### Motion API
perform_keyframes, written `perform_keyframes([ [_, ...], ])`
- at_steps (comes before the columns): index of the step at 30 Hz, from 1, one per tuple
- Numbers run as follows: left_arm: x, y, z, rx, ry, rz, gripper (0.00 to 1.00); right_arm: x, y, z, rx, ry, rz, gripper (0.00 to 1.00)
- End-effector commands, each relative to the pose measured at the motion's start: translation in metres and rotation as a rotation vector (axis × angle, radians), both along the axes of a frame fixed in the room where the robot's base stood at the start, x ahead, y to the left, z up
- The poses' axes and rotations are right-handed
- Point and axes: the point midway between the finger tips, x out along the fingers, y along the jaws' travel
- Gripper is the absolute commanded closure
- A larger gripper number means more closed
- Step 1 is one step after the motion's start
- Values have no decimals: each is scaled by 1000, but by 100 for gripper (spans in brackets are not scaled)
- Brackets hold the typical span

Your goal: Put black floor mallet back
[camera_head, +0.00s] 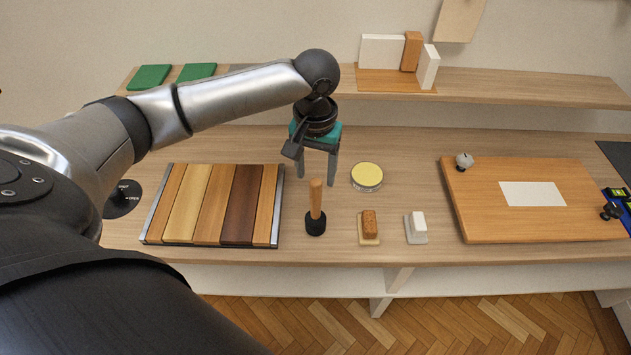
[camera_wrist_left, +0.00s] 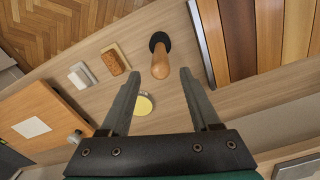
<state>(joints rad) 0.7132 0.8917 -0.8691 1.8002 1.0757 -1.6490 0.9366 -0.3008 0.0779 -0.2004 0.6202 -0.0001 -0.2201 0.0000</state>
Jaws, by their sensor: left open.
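The black floor mallet (camera_head: 316,222) stands upright on the bench, black head down and wooden handle up. In the left wrist view the mallet (camera_wrist_left: 160,62) is seen from above, ahead of the fingertips and roughly between their lines. My left gripper (camera_head: 317,178) is open and empty, pointing down just behind the mallet's handle in the head view. Its two fingers show spread apart in the left wrist view (camera_wrist_left: 158,75). My right gripper is in neither view.
A rack of wood samples (camera_head: 213,205) lies left of the mallet. A yellow round tin (camera_head: 367,177), a cork block (camera_head: 370,226) and a white block (camera_head: 416,226) stand to its right. A wooden board (camera_head: 480,220) lies further right. A shelf (camera_head: 500,86) runs behind.

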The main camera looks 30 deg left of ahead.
Motion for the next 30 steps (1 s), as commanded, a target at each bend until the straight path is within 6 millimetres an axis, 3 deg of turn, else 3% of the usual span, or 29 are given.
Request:
perform_keyframes([
  [3, 1, 0, 27, 0, -3, 0, 37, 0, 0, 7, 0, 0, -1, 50],
  [9, 0, 0, 49, -1, -1, 1, 37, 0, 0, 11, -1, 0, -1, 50],
  [30, -2, -5, 49, -5, 0, -17, 37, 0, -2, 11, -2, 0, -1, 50],
])
